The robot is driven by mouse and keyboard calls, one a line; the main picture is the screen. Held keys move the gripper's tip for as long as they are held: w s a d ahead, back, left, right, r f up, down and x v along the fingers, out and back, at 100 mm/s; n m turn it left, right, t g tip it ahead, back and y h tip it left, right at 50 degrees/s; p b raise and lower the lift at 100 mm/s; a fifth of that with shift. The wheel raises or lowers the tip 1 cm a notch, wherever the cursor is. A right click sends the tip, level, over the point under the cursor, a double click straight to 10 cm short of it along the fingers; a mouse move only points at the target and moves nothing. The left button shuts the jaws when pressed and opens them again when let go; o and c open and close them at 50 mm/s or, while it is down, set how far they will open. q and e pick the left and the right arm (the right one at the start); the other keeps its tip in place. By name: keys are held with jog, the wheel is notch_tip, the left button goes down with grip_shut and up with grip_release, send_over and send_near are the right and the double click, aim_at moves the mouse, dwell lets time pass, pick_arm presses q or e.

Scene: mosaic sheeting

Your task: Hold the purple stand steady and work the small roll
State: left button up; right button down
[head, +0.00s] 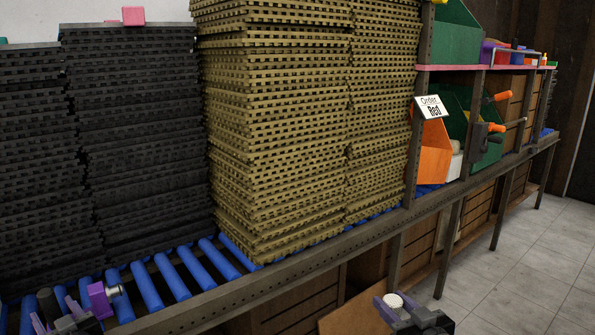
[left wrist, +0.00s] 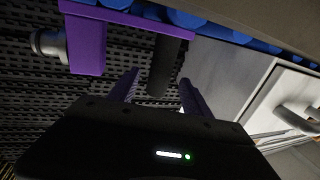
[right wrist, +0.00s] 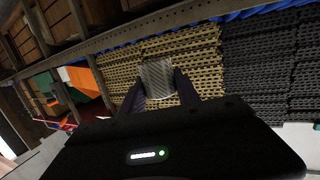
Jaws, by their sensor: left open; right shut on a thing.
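The purple stand (head: 100,300) is at the lower left by the blue rollers, with a metal knob on its side. In the left wrist view the stand (left wrist: 88,45) is at the upper left, and a dark upright post (left wrist: 165,65) joins its purple bar. My left gripper (head: 56,311) is open, its fingers on either side of the post with visible gaps. My right gripper (head: 390,305) is shut on the small roll (head: 393,299), a pale piece with a round end. In the right wrist view the mesh-textured roll (right wrist: 157,78) is between the fingertips.
Tall stacks of black sheets (head: 135,130) and tan sheets (head: 285,130) stand on a conveyor with blue rollers (head: 175,277). A metal rail (head: 290,280) edges it. An order sign (head: 431,107) and bins are further right. The floor (head: 530,270) at right is clear.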

pick_arm(q)
jog(key=v, duration=0.8)
jog(key=shift+d, duration=0.1)
